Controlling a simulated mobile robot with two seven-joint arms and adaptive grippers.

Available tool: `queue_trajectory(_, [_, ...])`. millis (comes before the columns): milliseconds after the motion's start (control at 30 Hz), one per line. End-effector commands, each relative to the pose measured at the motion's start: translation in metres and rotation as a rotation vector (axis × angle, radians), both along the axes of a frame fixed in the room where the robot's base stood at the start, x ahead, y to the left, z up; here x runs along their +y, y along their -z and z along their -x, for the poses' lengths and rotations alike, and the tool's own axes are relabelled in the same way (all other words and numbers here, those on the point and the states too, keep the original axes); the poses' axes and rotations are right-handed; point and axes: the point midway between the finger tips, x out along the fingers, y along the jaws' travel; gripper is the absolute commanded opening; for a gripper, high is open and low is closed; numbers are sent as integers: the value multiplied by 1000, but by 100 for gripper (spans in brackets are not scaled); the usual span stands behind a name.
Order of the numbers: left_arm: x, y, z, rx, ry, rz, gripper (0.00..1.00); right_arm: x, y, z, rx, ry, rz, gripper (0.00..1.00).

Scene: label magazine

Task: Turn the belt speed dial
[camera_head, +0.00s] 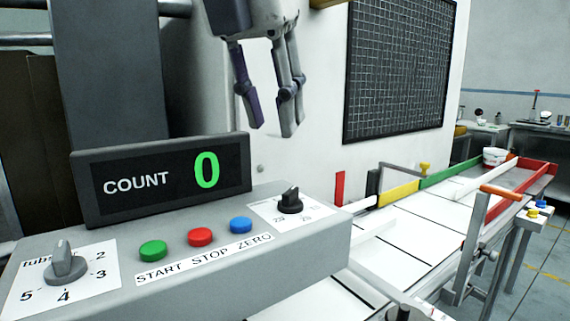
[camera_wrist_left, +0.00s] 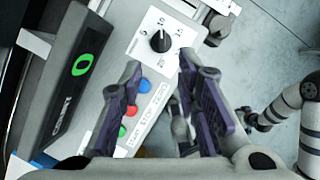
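A black dial (camera_head: 290,201) with a scale of printed numbers sits at the right end of the grey control panel; it also shows in the left wrist view (camera_wrist_left: 160,41). A grey dial (camera_head: 65,266) marked "tubs" is at the panel's left end. My left gripper (camera_head: 272,131) points down above and behind the panel in the head view, apart from the dials. In the left wrist view its two fingers (camera_wrist_left: 159,64) are spread with nothing between them, and the black dial shows beyond their tips. A pale arm at the right of that view appears to be mine; its gripper is unclear.
Green (camera_head: 153,250), red (camera_head: 200,237) and blue (camera_head: 240,225) buttons sit between the dials. The count display (camera_head: 160,180) reads 0 and rises behind them. A white belt (camera_head: 400,235) with coloured rails runs right. A white tub (camera_head: 495,156) stands at its far end.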

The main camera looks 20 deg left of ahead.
Motion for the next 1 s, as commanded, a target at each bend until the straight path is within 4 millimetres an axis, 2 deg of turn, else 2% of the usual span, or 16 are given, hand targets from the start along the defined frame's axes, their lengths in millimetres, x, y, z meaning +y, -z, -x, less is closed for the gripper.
queue_trajectory(167, [-1, 6, -2, -2, 2, -2, 30, 0, -1, 1, 2, 1, 1, 35])
queue_trajectory(500, [-5, 83, -32, 0, 2, -4, 30, 0, 0, 1, 3, 1, 1, 35])
queue_trajectory(600, [-6, 98, -39, -1, 1, -3, 30, 0, -1, 1, 2, 1, 1, 35])
queue_trajectory(767, [-7, 110, -44, -5, 1, -2, 30, 0, -1, 0, 0, 1, 1, 35])
queue_trajectory(1000, [-7, 111, -44, -4, 1, -2, 30, 0, -1, 0, 0, 1, 0, 35])
